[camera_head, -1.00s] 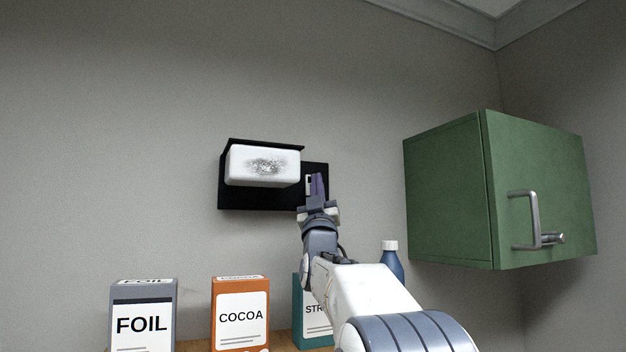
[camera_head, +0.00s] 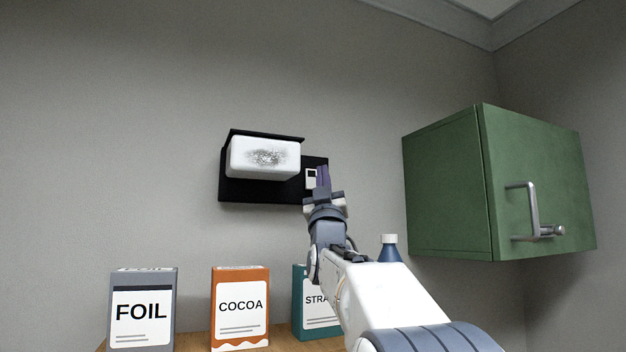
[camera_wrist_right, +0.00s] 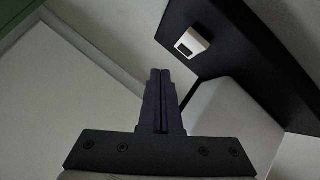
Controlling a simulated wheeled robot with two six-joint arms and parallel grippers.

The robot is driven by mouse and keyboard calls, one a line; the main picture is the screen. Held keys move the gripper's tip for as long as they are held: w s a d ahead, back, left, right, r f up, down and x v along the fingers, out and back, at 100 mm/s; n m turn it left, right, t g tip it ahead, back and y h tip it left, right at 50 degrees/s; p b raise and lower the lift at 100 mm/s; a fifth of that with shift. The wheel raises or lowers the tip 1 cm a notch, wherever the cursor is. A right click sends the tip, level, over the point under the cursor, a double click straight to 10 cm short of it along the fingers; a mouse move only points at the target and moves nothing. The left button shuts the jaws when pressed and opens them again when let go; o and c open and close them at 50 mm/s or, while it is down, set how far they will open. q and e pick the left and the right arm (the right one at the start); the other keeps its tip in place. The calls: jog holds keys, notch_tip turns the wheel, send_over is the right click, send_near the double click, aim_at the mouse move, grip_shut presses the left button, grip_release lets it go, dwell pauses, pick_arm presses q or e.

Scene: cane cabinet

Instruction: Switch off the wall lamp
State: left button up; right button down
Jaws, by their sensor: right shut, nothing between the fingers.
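The wall lamp is a white block-shaped shade (camera_head: 262,157) with a dark speckled patch, on a black backplate (camera_head: 240,190) fixed to the wall. I cannot tell for sure whether it is lit. A small white switch (camera_head: 311,178) sits on the right part of the backplate; it also shows in the right wrist view (camera_wrist_right: 192,42) with a dark recess. My right gripper (camera_head: 323,176) is shut and empty, its purple fingers pointing up just right of the switch. In the right wrist view its fingertips (camera_wrist_right: 160,74) appear apart from the switch. My left gripper is out of view.
A green cabinet (camera_head: 447,185) with a metal handle hangs to the right. Below stand a FOIL box (camera_head: 142,310), a COCOA box (camera_head: 240,308), a teal box (camera_head: 300,310) and a blue bottle (camera_head: 389,250) behind my right arm. The wall left of the lamp is clear.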

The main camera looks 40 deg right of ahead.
jog(key=s+b, duration=0.2)
jog(key=s, duration=0.1)
jog(key=shift+a+f, duration=0.2)
jog(key=shift+a, duration=0.2)
dwell(0.3)
